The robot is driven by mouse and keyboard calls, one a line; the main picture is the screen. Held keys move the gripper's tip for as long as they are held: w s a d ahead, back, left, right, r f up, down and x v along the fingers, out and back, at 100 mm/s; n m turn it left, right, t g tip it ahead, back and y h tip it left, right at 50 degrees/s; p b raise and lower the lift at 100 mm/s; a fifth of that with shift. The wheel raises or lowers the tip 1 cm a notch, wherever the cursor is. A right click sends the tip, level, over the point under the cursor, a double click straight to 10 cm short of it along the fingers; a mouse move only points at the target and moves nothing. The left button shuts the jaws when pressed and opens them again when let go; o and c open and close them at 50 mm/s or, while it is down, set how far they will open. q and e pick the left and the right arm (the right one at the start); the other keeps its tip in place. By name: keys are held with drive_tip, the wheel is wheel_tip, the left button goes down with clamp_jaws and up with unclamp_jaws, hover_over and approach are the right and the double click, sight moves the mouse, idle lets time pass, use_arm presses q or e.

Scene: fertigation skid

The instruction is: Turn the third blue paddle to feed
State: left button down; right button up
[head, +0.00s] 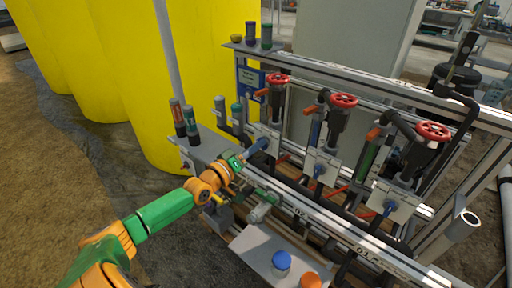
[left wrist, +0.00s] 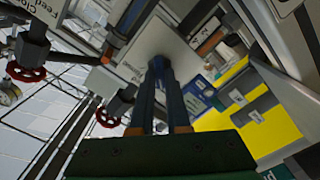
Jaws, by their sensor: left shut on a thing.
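Three blue paddles stand out from pale plates on the skid, below the red handwheels. The middle paddle (head: 318,170) and the right paddle (head: 388,208) are free. My left gripper (head: 250,151) reaches the leftmost blue paddle (head: 259,144) from the front left and is shut on it. In the left wrist view, my two fingers (left wrist: 159,85) meet at a dark blue paddle end (left wrist: 158,64) in front of a pale plate (left wrist: 150,45). The fingers hide much of this paddle, so its exact angle is unclear. My right gripper is not in view.
Red handwheels (head: 343,100) sit above the plates. Metal rails and black pipes frame the skid. A grey shelf (head: 262,250) with a blue cap (head: 281,261) and an orange cap (head: 309,281) lies below. Yellow tanks (head: 130,60) stand behind left.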

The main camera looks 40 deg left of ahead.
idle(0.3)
use_arm(q)
drive_tip(key=c, duration=0.9)
unclamp_jaws()
drive_tip(key=shift+s, duration=0.15)
drive_tip(key=s+p, duration=0.2)
drive_tip(key=s, duration=0.4)
drive_tip(key=shift+s+a+p, duration=0.3)
drive_tip(key=shift+s+p, duration=0.05)
drive_tip(key=shift+s, duration=0.05)
